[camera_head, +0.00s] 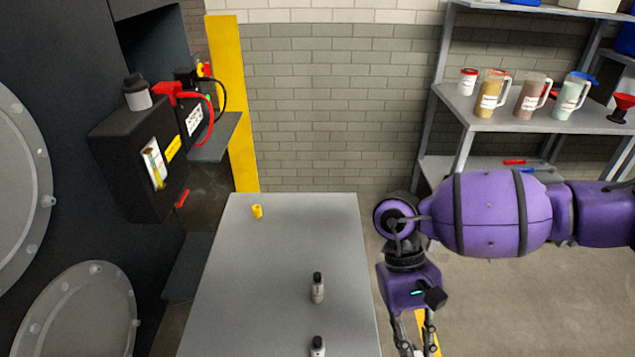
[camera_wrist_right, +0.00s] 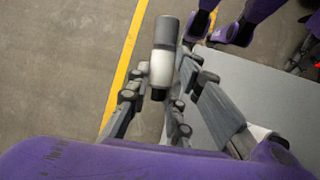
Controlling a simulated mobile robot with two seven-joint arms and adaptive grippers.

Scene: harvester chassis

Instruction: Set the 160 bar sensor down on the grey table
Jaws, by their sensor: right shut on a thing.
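My right gripper (camera_head: 414,335) hangs down just off the right edge of the grey table (camera_head: 270,255) in the head view, its fingertips cut off by the frame's lower edge. In the right wrist view my right gripper (camera_wrist_right: 163,82) is shut on a cylindrical sensor (camera_wrist_right: 162,68) with a grey end, a white middle and a black tip. No pressure marking is legible on it. Floor shows behind it, and the table (camera_wrist_right: 245,85) lies to its right. Two similar sensors stand on the table, one near the middle (camera_head: 318,288) and one at the front (camera_head: 318,346). My left gripper is not seen.
A small yellow piece (camera_head: 257,211) lies at the table's far left. The table's far half and left side are otherwise clear. A black box (camera_head: 140,160) on the dark chassis juts out at the left. A shelf (camera_head: 480,112) with jugs stands at the back right.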

